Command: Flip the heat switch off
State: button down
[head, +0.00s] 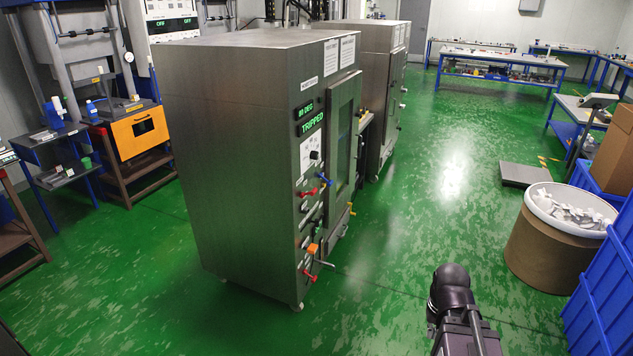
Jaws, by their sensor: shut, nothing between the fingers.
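A tall grey steel cabinet (235,150) stands in the middle of the head view, with its control panel on the narrow front face. A green display (313,124) on it reads "TRIPPED", under a smaller reading. Below are a black knob (315,155), a blue handle (325,180), a red lever (307,193), several small controls and an orange piece (313,249). The labels are too small to read, so I cannot tell which control is the heat switch or how it is set. Dark links of my arm show at the bottom right, apart from the cabinet; I cannot make out my gripper.
A second steel cabinet (378,60) stands behind. A panel (172,22) at the upper left shows two "OFF" displays. A brown drum (550,250) with a white lined top and blue crates (605,290) stand at the right. Green floor (420,200) lies clear between cabinet and drum.

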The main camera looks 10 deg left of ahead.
aim_at(314, 191)
jog(key=u, duration=0.25)
jog(key=i, duration=0.9)
jog(key=u, duration=0.5)
